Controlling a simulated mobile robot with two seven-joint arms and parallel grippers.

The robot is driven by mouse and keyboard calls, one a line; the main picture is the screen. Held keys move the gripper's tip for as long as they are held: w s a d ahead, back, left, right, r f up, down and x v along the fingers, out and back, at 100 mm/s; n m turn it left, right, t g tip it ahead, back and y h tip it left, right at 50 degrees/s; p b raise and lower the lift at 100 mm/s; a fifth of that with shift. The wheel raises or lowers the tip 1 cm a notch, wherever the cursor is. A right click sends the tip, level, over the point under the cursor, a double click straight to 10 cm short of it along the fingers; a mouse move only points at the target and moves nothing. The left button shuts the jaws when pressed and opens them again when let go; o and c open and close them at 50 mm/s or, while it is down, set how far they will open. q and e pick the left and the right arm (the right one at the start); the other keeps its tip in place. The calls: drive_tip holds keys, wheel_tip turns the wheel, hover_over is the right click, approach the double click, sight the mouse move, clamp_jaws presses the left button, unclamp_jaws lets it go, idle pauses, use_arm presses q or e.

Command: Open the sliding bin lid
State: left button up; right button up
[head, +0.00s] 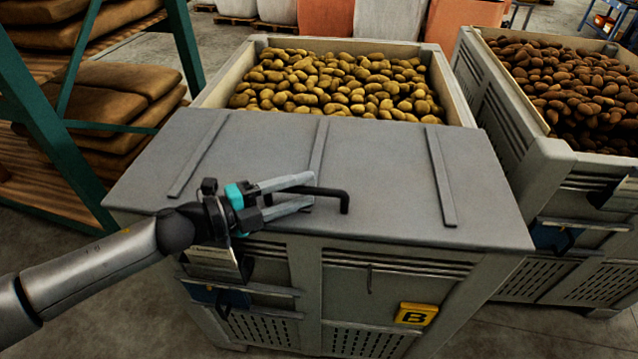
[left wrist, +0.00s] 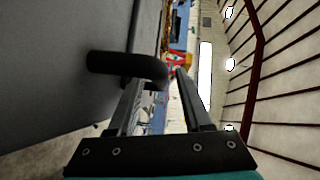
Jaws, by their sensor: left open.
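The bin lid (head: 385,170) is a flat grey panel with raised ribs, covering the front part of the grey bin (head: 455,85). Behind it the bin is uncovered and shows yellow-brown potatoes (head: 340,85). A black bar handle (head: 344,203) stands on the lid near its front edge. My left gripper (head: 312,190) reaches in from the left, open, with its fingers on either side of the bar in the head view. In the left wrist view the handle (left wrist: 125,65) crosses in front of the fingertips; contact cannot be told. My right gripper is not in view.
A second bin (head: 545,150) of darker potatoes stands close on the right. A green rack (head: 65,130) with filled sacks stands on the left. A yellow "B" tag (head: 416,314) is on the bin's front. Bare floor shows at the front right.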

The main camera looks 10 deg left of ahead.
use_arm(q)
drive_tip(key=shift+x, duration=2.1)
clamp_jaws()
